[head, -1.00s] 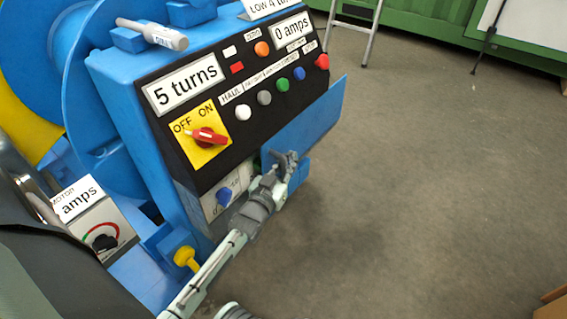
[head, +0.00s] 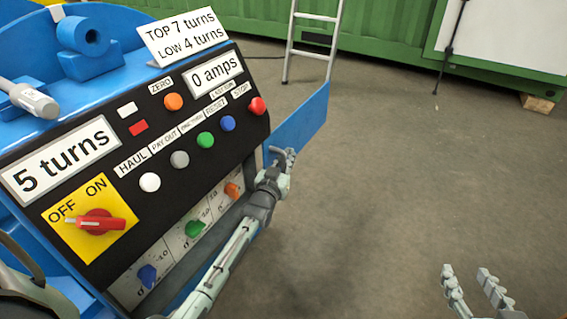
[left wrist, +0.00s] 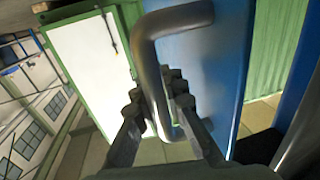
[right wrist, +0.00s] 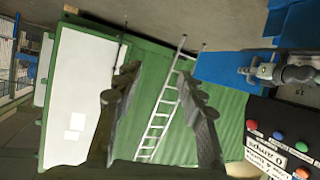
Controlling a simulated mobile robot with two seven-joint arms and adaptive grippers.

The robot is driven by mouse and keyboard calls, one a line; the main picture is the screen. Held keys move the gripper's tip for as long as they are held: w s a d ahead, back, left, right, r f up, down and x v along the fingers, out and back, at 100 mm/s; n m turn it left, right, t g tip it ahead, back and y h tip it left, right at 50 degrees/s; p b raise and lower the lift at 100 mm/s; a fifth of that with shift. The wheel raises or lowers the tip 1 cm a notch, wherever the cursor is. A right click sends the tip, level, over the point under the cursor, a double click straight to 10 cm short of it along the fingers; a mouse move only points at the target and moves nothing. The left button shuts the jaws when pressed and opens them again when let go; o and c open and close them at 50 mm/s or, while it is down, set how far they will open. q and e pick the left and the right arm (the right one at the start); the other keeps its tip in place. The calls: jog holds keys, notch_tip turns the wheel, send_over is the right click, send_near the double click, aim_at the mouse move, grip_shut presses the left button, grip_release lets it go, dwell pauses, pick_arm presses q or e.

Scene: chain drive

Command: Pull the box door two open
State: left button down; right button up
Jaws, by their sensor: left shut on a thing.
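The blue box door (head: 302,122) stands swung out from the right side of the blue machine's control box, at an angle to it. Its grey bar handle (left wrist: 151,75) shows close up in the left wrist view, in front of the blue door panel. My left gripper (head: 285,162) is shut on the handle, with its fingers (left wrist: 158,92) on either side of the bar. The opening beside the door shows a pale panel with blue, green and orange knobs (head: 195,228). My right gripper (head: 470,282) is open and empty, over the floor at the lower right.
The black control panel (head: 112,150) carries several buttons, signs and a red switch. A ladder (head: 333,38) leans by the green container wall (head: 385,35) at the back. The grey floor (head: 400,165) right of the door is clear.

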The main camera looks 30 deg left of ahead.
pick_arm(q)
jog(key=shift+w, duration=0.55)
pick_arm(e)
jog(key=shift+w+a+r, duration=0.3)
jog(key=shift+w+r, duration=0.15)
pick_arm(q)
jog(key=c, duration=1.9)
grip_release()
jog(key=shift+s, duration=0.1)
jog(key=s+d, duration=0.1)
jog(key=s, duration=1)
jog(key=shift+s+d, duration=0.25)
jog(key=shift+s, duration=0.15)
